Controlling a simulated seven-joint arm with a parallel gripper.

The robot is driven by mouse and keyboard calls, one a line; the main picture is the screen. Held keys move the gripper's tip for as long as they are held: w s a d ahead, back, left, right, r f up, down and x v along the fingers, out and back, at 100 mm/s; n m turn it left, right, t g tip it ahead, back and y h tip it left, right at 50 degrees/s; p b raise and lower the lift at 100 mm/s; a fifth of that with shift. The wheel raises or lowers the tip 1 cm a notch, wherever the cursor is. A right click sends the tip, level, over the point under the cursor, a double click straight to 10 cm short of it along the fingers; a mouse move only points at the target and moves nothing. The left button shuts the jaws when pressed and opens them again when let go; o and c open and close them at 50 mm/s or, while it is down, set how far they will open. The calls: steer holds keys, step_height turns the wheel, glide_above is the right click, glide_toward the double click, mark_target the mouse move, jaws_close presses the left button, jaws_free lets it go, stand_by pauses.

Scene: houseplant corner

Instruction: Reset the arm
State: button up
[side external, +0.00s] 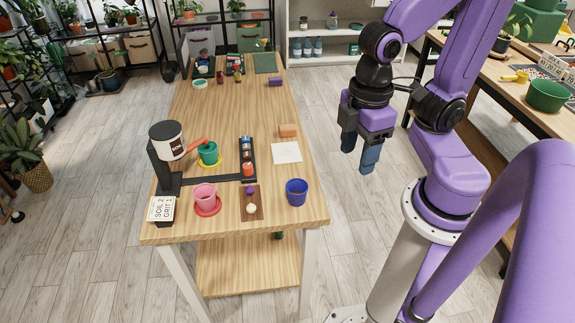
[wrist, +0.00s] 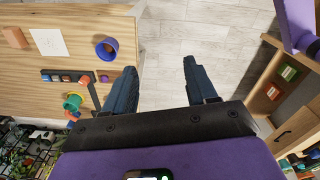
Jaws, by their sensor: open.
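My gripper (side external: 360,160) hangs in the air to the right of the wooden table (side external: 218,110), fingers pointing down, clear of the tabletop. In the wrist view my gripper (wrist: 159,67) shows two dark blue fingers wide apart with only grey floor between them. It is open and empty. My purple arm is bent, with its base standing right of the table.
A blue pot (side external: 296,193) stands near the table's right edge, closest to my gripper. A pink pot (side external: 205,196), teal pot (side external: 208,153), white paper (side external: 286,152) and a dispenser (side external: 167,142) are also on the table. A second bench (side external: 500,75) stands at right. Floor between is clear.

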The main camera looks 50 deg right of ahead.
steer(key=shift+s+d+f+n, duration=0.2)
steer(key=shift+s+d+n, duration=0.2)
steer(key=shift+s, duration=0.25)
